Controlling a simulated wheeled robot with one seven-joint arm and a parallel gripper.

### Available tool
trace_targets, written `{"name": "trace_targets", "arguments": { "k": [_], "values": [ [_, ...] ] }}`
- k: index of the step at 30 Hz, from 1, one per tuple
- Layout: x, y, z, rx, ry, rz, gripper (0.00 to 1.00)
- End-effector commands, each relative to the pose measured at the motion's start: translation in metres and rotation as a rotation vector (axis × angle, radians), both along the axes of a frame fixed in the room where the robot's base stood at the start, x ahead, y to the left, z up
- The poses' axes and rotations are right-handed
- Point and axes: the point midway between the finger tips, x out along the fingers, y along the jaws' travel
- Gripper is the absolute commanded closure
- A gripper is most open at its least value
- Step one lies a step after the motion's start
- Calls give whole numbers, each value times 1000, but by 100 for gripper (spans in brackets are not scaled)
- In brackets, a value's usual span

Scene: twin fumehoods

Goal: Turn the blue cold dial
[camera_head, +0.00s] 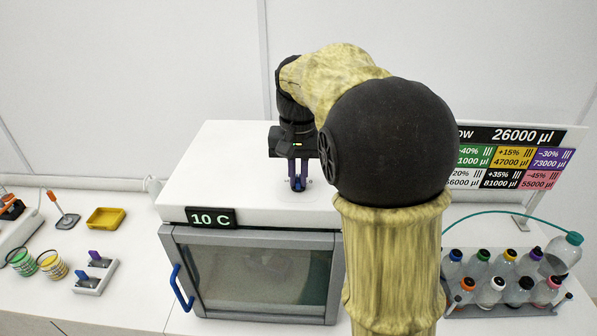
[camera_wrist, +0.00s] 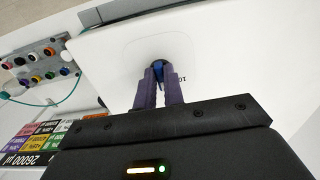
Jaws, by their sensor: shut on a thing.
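The blue cold dial (camera_wrist: 158,65) sits on the white top of a box-shaped cooling unit (camera_head: 235,150). In the wrist view its blue top shows between the fingertips. My gripper (camera_head: 298,186) points down onto the dial, with its purple fingers shut on it. The wrist view also shows the gripper (camera_wrist: 158,72) from above, its two fingers on either side of the dial. The unit's front display (camera_head: 210,218) reads 10 C. In the head view the fingers hide most of the dial.
The unit's glass door (camera_head: 262,278) is closed, with a blue handle (camera_head: 182,288) at its left. A rack of several capped bottles (camera_head: 505,280) stands at right, before a coloured volume board (camera_head: 515,155). A yellow tray (camera_head: 106,218), cups and a switch block (camera_head: 95,274) lie at left.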

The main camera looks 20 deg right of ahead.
Motion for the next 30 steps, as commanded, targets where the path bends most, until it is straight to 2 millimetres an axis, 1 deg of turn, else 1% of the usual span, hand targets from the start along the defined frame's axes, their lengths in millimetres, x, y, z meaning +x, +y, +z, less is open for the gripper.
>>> {"name": "trace_targets", "arguments": {
  "k": [13,14,16,17,26,30],
  "values": [
    [0,0,0,0,-2,-14,100],
    [0,0,0,0,-2,-14,84],
    [0,0,0,0,-2,-14,70],
    [0,0,0,0,-1,-14,68],
    [0,0,1,0,-1,-13,68],
    [1,0,9,0,-3,-13,68]
  ]
}}
